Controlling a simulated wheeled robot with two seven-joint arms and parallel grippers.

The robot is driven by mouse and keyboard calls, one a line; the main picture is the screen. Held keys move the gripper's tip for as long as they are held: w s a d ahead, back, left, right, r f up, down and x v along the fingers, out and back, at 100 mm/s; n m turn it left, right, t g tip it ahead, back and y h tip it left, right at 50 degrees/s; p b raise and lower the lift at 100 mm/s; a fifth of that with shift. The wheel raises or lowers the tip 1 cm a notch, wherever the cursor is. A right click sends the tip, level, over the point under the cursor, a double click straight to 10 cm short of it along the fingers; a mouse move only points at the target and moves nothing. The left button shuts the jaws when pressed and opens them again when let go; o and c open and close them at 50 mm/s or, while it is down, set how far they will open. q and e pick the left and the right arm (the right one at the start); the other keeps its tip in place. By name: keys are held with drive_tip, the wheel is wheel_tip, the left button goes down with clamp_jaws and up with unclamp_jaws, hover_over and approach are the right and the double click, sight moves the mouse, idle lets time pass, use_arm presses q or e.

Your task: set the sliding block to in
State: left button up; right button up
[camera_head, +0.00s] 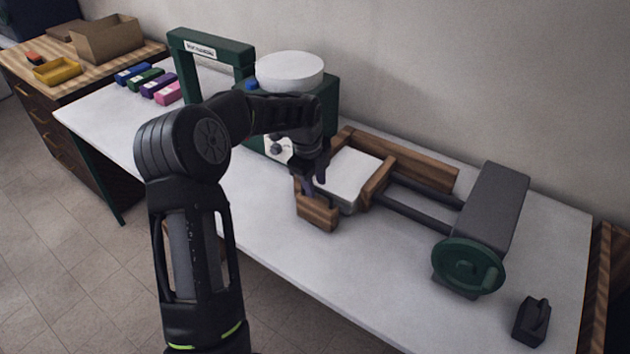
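A press-like wooden device stands on the white table. It has a wooden block (317,212) at its front left, a white pad (352,170) in the middle and a wooden crosspiece (378,181) to the right of the pad. Dark rods (418,208) run from the crosspiece to a grey housing (492,205) with a green handwheel (468,267). I cannot tell for sure which wooden part is the sliding block. My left gripper (313,182) points down just above the front-left wooden block, close to the pad's left edge. Its fingertips are partly hidden and their gap is unclear. My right gripper is out of view.
A green machine with a white round top (289,70) stands behind my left gripper, beside a green arch (212,62). Several coloured small boxes (146,83) lie at the back left. A small dark object (531,321) sits at the right front. The front table strip is clear.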

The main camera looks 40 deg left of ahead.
use_arm(q)
drive_tip(key=shift+f, duration=0.1)
drive_tip(key=shift+c, duration=0.5)
clamp_jaws()
idle(0.9)
